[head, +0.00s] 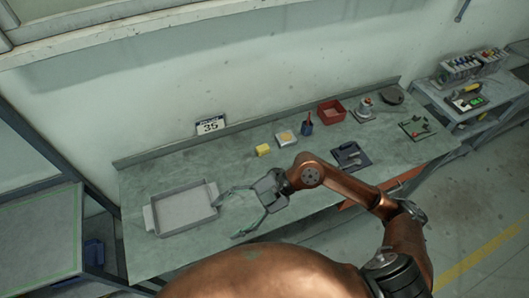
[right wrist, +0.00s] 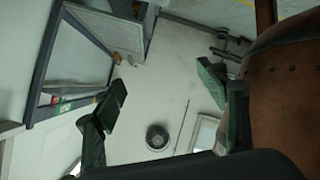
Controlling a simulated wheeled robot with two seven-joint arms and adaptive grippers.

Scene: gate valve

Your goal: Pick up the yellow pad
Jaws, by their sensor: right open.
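The yellow pad (head: 263,150) is a small yellow block on the green-grey workbench (head: 160,178), near its back edge, in the head view. My right gripper (head: 228,213) is open and empty above the bench, between the pad and the grey tray, pointing left. It is to the lower left of the pad and apart from it. In the right wrist view the two dark green fingers (right wrist: 160,92) are spread with nothing between them. The pad does not show in the right wrist view. My left gripper is not in view.
A shallow grey tray (head: 183,224) lies left of my gripper. A small whitish box (head: 286,138), a blue cup with tools (head: 307,126), a red bin (head: 331,111) and a dark tray (head: 351,156) stand to the right.

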